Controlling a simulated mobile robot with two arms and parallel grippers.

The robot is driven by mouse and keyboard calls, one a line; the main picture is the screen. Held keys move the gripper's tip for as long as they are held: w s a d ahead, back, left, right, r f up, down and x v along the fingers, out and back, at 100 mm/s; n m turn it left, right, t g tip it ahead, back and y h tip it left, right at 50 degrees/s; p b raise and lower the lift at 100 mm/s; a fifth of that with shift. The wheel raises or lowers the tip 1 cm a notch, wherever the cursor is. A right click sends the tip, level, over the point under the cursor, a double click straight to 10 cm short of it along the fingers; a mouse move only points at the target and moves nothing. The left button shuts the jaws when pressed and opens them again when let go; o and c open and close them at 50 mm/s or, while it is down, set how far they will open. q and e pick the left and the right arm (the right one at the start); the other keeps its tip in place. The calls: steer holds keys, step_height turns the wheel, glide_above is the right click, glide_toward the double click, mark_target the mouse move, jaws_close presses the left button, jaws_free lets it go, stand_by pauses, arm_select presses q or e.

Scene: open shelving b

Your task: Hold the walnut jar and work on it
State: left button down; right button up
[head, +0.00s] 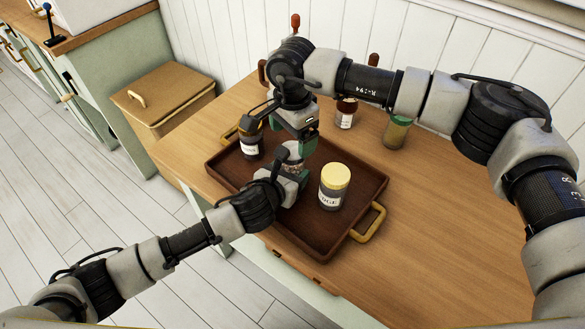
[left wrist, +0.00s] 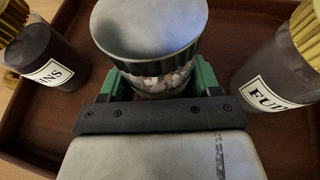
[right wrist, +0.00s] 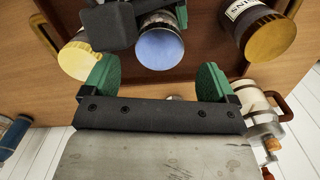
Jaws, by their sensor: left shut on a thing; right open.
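The walnut jar (head: 292,154) is a clear jar with brown pieces inside and a silver-grey lid. It is over the brown tray (head: 345,243); I cannot tell if its base touches it. My left gripper (head: 290,174) is shut around the jar's sides, as the left wrist view shows on the jar (left wrist: 160,72). My right gripper (head: 303,139) is open and points down just above the lid. In the right wrist view the lid (right wrist: 160,47) lies beyond the open fingers (right wrist: 155,78), with nothing between them.
A yellow-lidded jar (head: 333,188) stands right of the walnut jar in the tray. A dark labelled jar (head: 250,146) stands left, partly hidden. Behind the tray are another labelled jar (head: 346,114) and a green jar (head: 396,131). The table's right side (head: 440,215) is clear.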

mark_target(292, 150)
steer(key=shift+r, duration=0.3)
steer(key=shift+c, duration=0.2)
step_height(292, 150, up, 2)
steer(key=shift+r+n, duration=0.1)
steer(key=shift+n, duration=0.9)
steer(key=shift+r+n, duration=0.5)
steer(key=shift+n, duration=0.1)
steer(key=shift+f, duration=0.1)
steer(key=shift+f, duration=3.9)
steer(key=shift+c, duration=0.4)
